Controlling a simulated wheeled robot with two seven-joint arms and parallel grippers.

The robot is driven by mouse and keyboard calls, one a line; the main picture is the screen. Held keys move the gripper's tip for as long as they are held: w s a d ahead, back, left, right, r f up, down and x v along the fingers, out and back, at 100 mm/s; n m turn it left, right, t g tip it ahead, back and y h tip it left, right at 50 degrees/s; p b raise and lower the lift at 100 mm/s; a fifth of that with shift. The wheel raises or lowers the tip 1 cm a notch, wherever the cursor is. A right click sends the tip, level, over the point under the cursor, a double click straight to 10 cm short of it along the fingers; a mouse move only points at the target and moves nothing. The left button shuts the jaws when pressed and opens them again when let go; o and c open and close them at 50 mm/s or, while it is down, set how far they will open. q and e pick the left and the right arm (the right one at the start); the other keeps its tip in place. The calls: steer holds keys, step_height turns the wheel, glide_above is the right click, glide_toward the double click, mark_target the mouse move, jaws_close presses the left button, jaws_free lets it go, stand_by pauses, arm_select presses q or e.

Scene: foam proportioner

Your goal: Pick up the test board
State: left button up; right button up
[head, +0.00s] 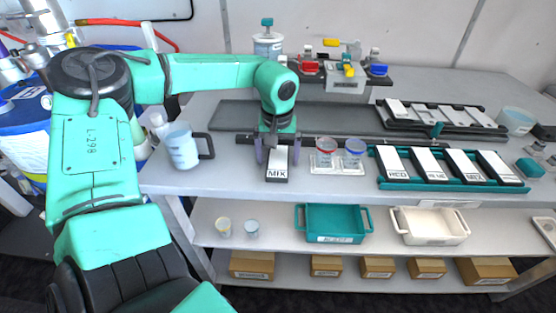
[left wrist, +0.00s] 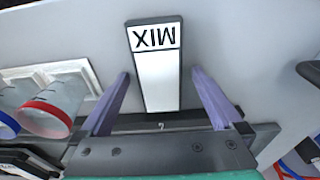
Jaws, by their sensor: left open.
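A white board with a dark edge and the label MIX (head: 277,164) lies on the bench top near its front edge. It also shows in the left wrist view (left wrist: 157,75), label end away from the gripper. My left gripper (head: 277,158) points down over the board's back end. Its purple fingers are open, one on each side of the board, with gaps visible in the left wrist view (left wrist: 160,95). The board's far end is partly hidden by the gripper in the head view. My right gripper is not in view.
A red-rimmed cup (head: 326,152) and a blue-rimmed cup (head: 354,153) stand just right of the board. A teal rack (head: 451,183) of labelled boards is further right. A light blue mug (head: 183,147) stands left. Trays and small cups sit on the shelf below.

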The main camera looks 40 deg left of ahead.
arm_select(q)
steer(key=c, duration=1.4)
steer(key=shift+r, duration=0.15)
